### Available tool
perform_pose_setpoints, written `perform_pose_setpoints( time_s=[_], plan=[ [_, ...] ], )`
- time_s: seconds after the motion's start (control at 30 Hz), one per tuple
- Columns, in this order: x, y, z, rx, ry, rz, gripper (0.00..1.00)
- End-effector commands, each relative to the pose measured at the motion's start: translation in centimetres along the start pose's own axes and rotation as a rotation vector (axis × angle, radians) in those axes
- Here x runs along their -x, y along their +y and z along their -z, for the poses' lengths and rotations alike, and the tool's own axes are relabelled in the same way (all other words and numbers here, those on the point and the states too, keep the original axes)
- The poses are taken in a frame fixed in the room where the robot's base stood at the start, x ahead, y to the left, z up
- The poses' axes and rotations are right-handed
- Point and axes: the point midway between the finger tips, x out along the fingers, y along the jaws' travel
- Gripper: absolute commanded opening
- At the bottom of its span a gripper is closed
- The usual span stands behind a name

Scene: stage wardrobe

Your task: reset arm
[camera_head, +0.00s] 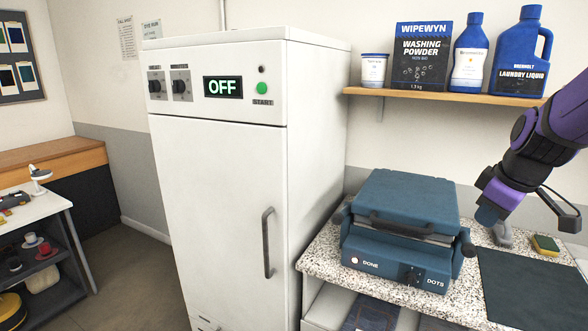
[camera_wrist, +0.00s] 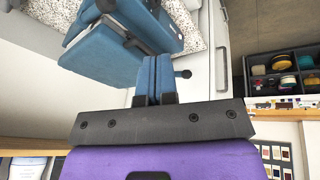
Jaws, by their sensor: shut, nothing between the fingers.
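My gripper (camera_head: 488,215) hangs at the end of my purple and black arm, at the right in the head view. It is above the counter, to the right of the blue press. In the wrist view its two blue fingers (camera_wrist: 154,78) lie side by side with nothing between them. The arm reaches in from the upper right, and its upper part is out of the picture.
A blue press (camera_head: 400,215) with closed lid stands on the speckled counter (camera_head: 325,248). A dark mat (camera_head: 530,290) lies to its right. A tall white cabinet (camera_head: 225,200) reads OFF. A wooden shelf (camera_head: 440,96) holds washing products. A sponge (camera_head: 545,244) lies behind the mat.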

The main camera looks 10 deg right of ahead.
Motion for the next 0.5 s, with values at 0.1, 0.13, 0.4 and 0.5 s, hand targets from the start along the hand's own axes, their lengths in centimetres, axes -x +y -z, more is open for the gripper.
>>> perform_pose_setpoints(
  time_s=[0.1,0.13,0.4,0.5],
  plan=[
    [2.8,-3.9,1.6,-0.074,0.025,-0.006,0.0],
    [3.5,-4.8,1.8,-0.097,0.029,-0.005,0.0],
    [8.6,-12.3,1.5,-0.318,0.074,-0.008,0.0],
    [9.9,-14.2,0.8,-0.392,0.09,-0.008,0.0]
  ],
)
